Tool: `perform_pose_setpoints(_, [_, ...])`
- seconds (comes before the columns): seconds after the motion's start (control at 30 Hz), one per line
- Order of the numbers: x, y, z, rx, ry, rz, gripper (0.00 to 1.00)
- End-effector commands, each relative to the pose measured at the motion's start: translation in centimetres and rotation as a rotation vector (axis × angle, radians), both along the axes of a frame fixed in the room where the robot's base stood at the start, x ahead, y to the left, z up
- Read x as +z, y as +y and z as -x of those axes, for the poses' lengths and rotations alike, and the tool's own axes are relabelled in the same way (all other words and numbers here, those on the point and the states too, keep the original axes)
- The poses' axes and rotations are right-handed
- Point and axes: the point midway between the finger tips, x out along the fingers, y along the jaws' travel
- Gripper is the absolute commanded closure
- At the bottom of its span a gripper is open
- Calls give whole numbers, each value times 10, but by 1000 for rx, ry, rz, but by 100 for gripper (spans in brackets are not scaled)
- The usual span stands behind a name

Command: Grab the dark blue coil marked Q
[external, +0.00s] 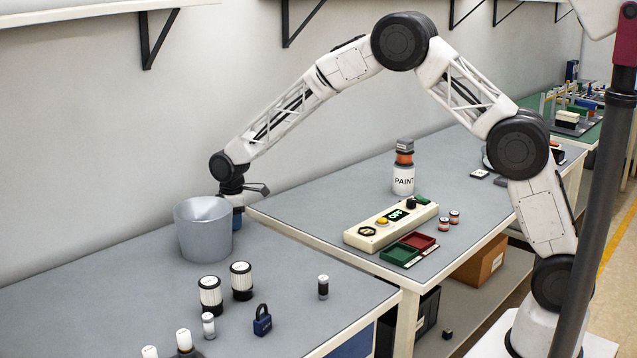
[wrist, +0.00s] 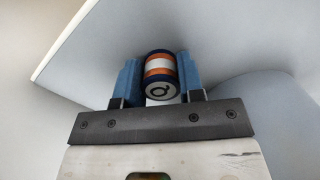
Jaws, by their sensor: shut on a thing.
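The coil marked Q (wrist: 161,78) shows in the wrist view with dark blue ends, orange and white bands and a black Q on its pale end face. It sits between the two blue fingers of my gripper (wrist: 158,82), which are shut on it. In the external view my gripper (external: 236,215) points down beside the grey bucket (external: 203,240), at its right and partly behind it. The coil itself is hidden there. In the wrist view the grey rounded surface at the right (wrist: 270,120) is close to the fingers.
Two ribbed cylinders (external: 225,287), a blue padlock (external: 262,320) and several small cylinders stand on the near table. On the far table are a paint can (external: 403,180), a cream control box (external: 391,225), and green and red trays (external: 400,254).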

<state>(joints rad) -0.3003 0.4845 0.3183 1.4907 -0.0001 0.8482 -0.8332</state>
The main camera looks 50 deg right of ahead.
Motion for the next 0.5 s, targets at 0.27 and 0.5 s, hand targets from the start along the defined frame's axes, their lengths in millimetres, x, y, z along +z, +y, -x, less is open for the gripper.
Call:
perform_pose_setpoints(0.27, [13,0,0,0,-1,0,88])
perform_pose_setpoints(0.5, [36,-2,5,0,0,0,88])
